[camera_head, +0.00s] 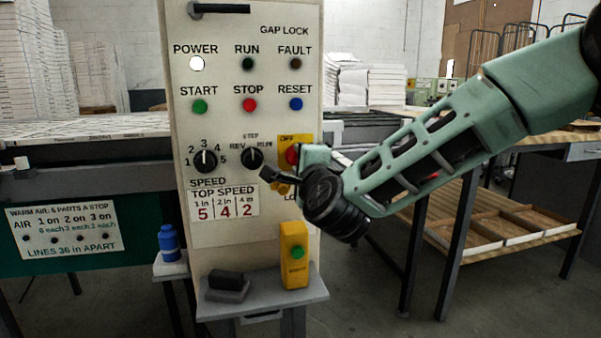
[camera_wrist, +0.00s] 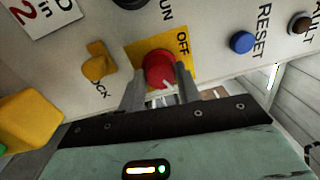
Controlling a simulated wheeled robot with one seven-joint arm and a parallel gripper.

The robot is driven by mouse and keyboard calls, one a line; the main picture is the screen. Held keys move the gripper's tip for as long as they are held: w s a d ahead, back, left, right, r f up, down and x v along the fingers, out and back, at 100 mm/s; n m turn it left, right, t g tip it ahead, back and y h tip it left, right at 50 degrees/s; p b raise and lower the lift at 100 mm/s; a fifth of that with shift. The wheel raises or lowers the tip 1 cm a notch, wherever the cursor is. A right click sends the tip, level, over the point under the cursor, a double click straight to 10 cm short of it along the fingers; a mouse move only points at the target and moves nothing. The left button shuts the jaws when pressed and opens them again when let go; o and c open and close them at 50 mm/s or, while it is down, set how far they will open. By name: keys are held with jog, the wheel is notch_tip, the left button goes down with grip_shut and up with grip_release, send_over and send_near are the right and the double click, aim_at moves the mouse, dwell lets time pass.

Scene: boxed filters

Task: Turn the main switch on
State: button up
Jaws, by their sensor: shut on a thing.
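The main switch is a red knob (camera_head: 291,154) on a yellow plate (camera_head: 288,139) marked OFF at its top, on the right side of the grey control panel. In the wrist view the red knob (camera_wrist: 157,66) sits between the two fingers of my gripper (camera_wrist: 161,82), which is shut on it. A white mark shows on the knob's edge nearest my gripper, away from the OFF label. My gripper hides part of the plate, and any ON label is not visible. The white POWER lamp (camera_head: 197,64) looks bright.
A SPEED knob (camera_head: 205,161) and a selector knob (camera_head: 252,158) are left of the switch. A yellow lock tab (camera_wrist: 97,63) is below it. A yellow box with a green button (camera_head: 294,256) stands on the shelf below. A table with trays (camera_head: 500,235) is at right.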

jog(key=shift+m+b, duration=0.3)
jog(key=shift+m, duration=0.3)
jog(key=o, duration=1)
jog(key=shift+s, duration=0.1)
jog(key=v, duration=1.7)
jog(key=shift+s+f, duration=0.15)
